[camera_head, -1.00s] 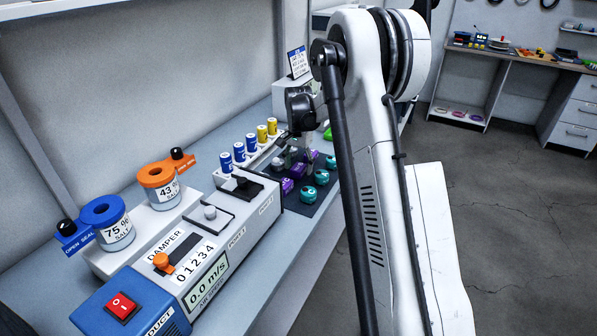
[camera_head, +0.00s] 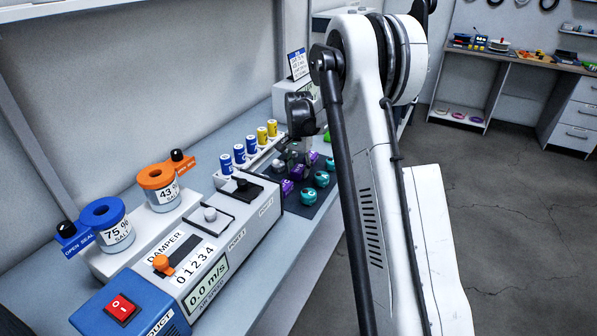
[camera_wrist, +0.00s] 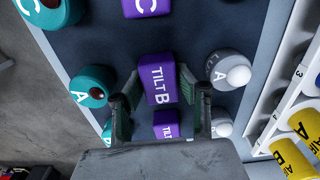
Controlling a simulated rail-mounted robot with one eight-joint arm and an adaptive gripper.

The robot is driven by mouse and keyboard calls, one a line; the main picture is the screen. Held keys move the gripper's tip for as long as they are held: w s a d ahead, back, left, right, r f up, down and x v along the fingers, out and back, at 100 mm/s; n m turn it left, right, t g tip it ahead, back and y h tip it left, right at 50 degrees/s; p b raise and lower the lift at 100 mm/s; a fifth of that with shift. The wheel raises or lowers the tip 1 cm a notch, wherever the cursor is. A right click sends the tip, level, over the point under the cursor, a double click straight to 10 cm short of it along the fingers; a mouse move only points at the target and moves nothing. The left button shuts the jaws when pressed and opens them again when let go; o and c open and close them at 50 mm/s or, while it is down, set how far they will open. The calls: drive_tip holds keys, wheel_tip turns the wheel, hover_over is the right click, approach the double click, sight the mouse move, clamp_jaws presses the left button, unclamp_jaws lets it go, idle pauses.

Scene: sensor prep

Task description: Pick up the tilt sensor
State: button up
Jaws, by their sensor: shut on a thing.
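Purple block sensors stand in a row on a dark mat (camera_wrist: 225,25). The tilt sensor marked TILT B (camera_wrist: 160,85) sits between the two fingers of my gripper (camera_wrist: 161,92) in the wrist view, slightly turned relative to the row. The fingers are shut on its sides. Whether it still touches the mat is unclear. Another purple block marked TILT (camera_wrist: 166,125) shows behind it, its letter hidden by my gripper. A purple block marked C (camera_wrist: 150,7) lies at the top. In the head view my gripper (camera_head: 291,158) is over the mat, its fingertips hard to make out.
Teal round sensors (camera_wrist: 88,87) stand on one side of the row, white-grey domed ones (camera_wrist: 228,70) on the other. A white rack (camera_wrist: 284,72) holds yellow (camera_wrist: 293,152) and blue cylinders. A duct unit (camera_head: 215,245) and two salt jars (camera_head: 160,187) stand nearer along the bench.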

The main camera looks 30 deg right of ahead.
sight(299, 168)
drive_tip(key=shift+r, duration=0.6)
wheel_tip(299, 168, up, 3)
drive_tip(key=shift+f, duration=0.1)
drive_tip(key=s+a+r, duration=0.3)
drive_tip(key=a+r, duration=0.4)
drive_tip(key=a, duration=0.4)
drive_tip(key=shift+a, duration=0.15)
